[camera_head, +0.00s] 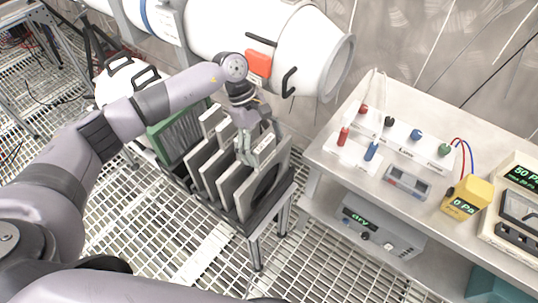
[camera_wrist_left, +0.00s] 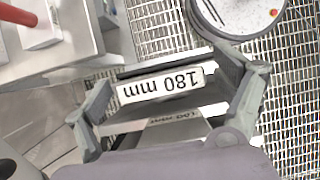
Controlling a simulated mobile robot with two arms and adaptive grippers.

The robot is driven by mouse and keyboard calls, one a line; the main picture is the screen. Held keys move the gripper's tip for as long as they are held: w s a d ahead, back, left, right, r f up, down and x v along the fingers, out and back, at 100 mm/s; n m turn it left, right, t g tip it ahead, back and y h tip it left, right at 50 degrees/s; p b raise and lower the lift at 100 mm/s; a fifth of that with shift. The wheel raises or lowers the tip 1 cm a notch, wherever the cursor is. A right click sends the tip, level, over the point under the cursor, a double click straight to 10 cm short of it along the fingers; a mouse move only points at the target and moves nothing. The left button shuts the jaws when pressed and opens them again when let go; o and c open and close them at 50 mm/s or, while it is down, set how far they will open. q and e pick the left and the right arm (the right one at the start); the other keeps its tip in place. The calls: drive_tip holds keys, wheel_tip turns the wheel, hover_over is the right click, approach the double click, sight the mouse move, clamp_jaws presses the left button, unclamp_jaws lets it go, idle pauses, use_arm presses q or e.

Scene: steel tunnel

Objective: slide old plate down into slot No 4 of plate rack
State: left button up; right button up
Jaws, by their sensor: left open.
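The plate rack (camera_head: 247,224) is a dark frame on metal legs in the head view, with several grey plates (camera_head: 240,190) standing upright in it. My left gripper (camera_head: 256,152) is above the rack's right end, pointing down at a plate there. In the left wrist view the open left gripper (camera_wrist_left: 167,100) has a finger on each side of a plate's top edge, which bears an upside-down "180 mm" label (camera_wrist_left: 160,88). I cannot tell whether the fingers touch it. A second, dimmer label shows below. Slot numbers are not readable, and I cannot tell which plate is the old one. My right gripper is out of view.
A green-framed panel (camera_head: 160,140) stands at the rack's left end. A large white pipe (camera_head: 222,35) runs behind. A bench (camera_head: 323,153) with terminals and meters stands close on the right. The grated floor in front is open.

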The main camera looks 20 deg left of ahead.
use_arm(q)
drive_tip(key=b+v, duration=0.2)
drive_tip(key=v, duration=0.6)
drive_tip(key=shift+r, duration=0.3)
drive_tip(key=shift+a, duration=0.15)
